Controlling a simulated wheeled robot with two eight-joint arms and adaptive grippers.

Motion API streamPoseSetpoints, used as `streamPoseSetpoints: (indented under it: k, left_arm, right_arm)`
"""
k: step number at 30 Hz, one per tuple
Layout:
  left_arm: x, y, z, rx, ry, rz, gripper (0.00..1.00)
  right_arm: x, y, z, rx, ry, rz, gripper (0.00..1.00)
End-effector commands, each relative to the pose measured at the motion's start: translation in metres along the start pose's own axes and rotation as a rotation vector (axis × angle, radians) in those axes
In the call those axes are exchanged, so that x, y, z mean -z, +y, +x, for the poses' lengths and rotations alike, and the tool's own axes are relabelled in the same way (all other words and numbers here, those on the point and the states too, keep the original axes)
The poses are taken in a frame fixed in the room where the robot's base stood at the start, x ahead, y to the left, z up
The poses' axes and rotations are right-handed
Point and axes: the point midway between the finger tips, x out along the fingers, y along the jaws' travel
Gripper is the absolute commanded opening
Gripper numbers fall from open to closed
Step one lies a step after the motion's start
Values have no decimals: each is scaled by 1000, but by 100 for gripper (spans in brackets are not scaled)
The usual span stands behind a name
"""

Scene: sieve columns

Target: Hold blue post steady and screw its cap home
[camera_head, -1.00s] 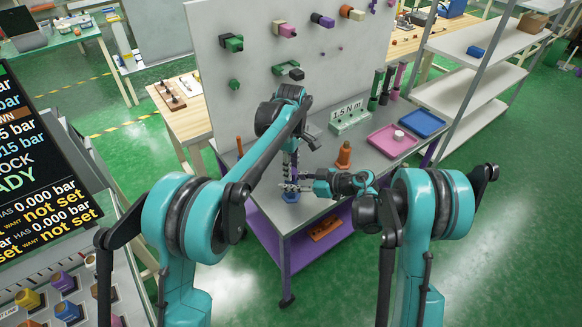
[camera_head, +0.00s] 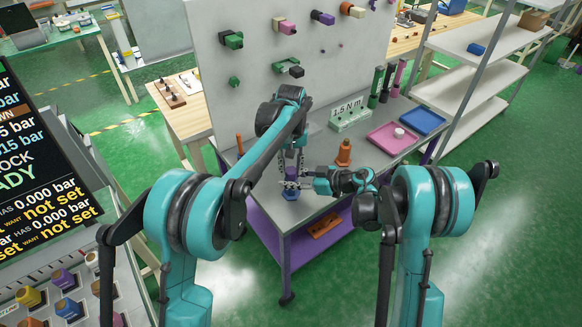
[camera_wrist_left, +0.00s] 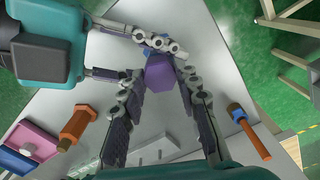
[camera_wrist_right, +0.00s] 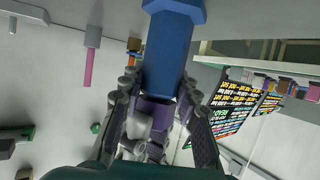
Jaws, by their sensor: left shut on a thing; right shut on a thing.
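The blue post (camera_head: 291,194) stands upright near the front of the grey worktable, with a purple cap (camera_head: 291,172) at its top. In the left wrist view the cap (camera_wrist_left: 160,76) sits between the fingertips of my left gripper (camera_wrist_left: 158,82), which is shut on it from above. My right gripper (camera_head: 293,184) reaches in from the right, low, and is shut on the blue post just below the cap. The right wrist view shows the blue post (camera_wrist_right: 168,55) between the fingers of my right gripper (camera_wrist_right: 160,85), with the purple cap (camera_wrist_right: 154,112) beyond. The cap-post joint is partly hidden.
An orange post (camera_head: 344,153) stands right of the grippers. Behind it are a 1.5 N m block (camera_head: 350,119), a pink tray (camera_head: 392,138) and a blue tray (camera_head: 422,122). A tall grey panel (camera_head: 230,85) with coloured parts rises behind the table.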

Motion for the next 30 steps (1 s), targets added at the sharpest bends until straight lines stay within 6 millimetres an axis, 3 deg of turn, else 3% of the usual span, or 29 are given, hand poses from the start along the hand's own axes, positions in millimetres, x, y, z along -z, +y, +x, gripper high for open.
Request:
streamPoseSetpoints:
  k: [30]
  left_arm:
    - [0, 0, 1, 5, -1, 2581, 12]
  right_arm:
    - [-1, 0, 0, 1, -2, -1, 0]
